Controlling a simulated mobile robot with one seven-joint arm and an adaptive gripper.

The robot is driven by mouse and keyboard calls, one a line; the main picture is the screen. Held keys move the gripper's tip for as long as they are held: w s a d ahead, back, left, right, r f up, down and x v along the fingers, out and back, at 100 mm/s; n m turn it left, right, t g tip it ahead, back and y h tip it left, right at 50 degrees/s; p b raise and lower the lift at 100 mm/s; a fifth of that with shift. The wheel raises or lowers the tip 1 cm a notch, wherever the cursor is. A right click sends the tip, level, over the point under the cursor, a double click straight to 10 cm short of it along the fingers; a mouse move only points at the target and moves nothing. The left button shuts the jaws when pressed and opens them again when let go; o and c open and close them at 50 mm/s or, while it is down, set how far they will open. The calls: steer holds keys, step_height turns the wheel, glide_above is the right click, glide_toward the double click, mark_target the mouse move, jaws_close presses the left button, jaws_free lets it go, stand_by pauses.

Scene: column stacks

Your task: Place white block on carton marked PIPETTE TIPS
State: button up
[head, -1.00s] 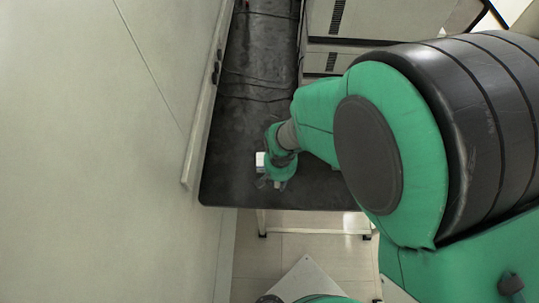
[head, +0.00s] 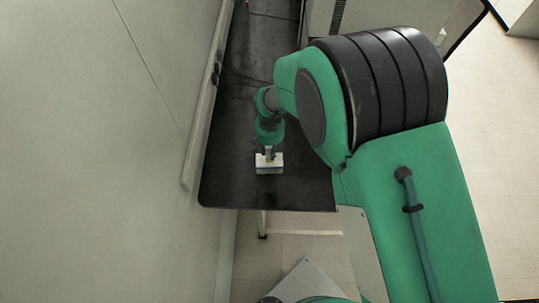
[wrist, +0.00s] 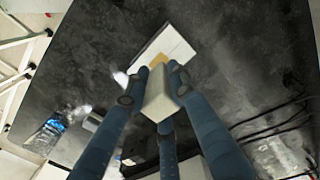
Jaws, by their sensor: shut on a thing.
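A pale white block (wrist: 158,96) is clasped between the dark fingers of my gripper (wrist: 157,84) in the wrist view. Behind it lies a white carton (wrist: 176,42) with a tan patch, partly hidden by the block and fingers. In the head view my gripper (head: 268,150) points at the white carton (head: 269,169) near the front end of the black bench. The block is hard to make out there. I cannot tell whether the block touches the carton. No lettering on the carton is readable.
The black bench top (head: 230,185) is bare around the carton. Black cables (wrist: 270,118) lie on it. A clear and blue object (wrist: 45,135) is at the lower left of the wrist view. A pale wall (head: 120,150) runs along the left, and cabinets stand at the back.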

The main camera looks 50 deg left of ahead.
mark_target(269, 156)
steer(key=shift+f, duration=1.75)
steer(key=shift+f, duration=0.15)
steer(key=o, duration=0.9)
steer(key=shift+o, duration=0.2)
step_height(269, 156, up, 12)
steer(key=shift+r+p, duration=0.15)
steer(key=shift+p, duration=0.15)
